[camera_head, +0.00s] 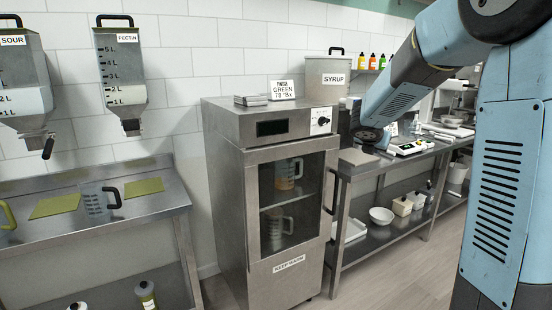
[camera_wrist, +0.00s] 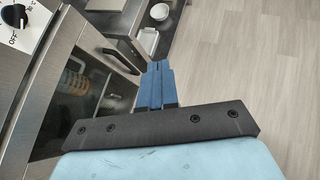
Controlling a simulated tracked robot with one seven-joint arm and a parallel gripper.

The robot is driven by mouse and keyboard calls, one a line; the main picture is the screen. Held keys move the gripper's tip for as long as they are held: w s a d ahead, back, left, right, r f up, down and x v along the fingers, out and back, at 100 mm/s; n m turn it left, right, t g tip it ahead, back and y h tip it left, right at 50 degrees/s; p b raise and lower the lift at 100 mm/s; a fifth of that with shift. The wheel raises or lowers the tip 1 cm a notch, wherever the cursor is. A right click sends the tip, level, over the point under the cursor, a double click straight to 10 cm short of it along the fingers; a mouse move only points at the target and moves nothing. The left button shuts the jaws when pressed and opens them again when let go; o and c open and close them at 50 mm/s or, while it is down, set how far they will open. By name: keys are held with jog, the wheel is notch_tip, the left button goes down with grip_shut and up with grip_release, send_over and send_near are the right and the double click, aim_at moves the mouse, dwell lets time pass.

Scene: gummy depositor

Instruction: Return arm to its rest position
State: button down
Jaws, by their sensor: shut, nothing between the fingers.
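My arm (camera_head: 425,70), light blue and dark grey, fills the right side of the head view. It bends down and left, and its dark lower end shows in front of the back counter. I cannot make out the fingers there. In the wrist view my gripper (camera_wrist: 160,66) has its blue fingers together with nothing between them. They point past the cabinet's door edge, over the floor and the counter's lower shelf. Whether they touch the door handle is unclear; they appear apart from it.
A steel warming cabinet (camera_head: 222,190), labelled KEEP WARM, stands mid-view, door shut, with jugs inside. A counter (camera_head: 350,166) with a scale (camera_head: 411,147) is to its right; a white bowl (camera_head: 381,216) sits below. A steel table (camera_head: 160,205) with a jug stands left. Floor at lower right is clear.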

jog(key=s+r+m+g+y, duration=0.1)
jog(key=s+r+m+g, duration=0.25)
jog(key=s+m, duration=1.55)
jog(key=s+a+f+m+y, duration=0.1)
jog(key=s+a+m, duration=0.3)
jog(key=s, duration=0.6)
jog(key=s+a+f+m+y, duration=0.1)
jog(key=s+a+m+y, duration=0.2)
jog(key=s, duration=0.7)
jog(key=shift+s+a+f+m+y, duration=0.2)
jog(key=shift+a+m+y, duration=0.25)
jog(key=shift+m, duration=0.65)
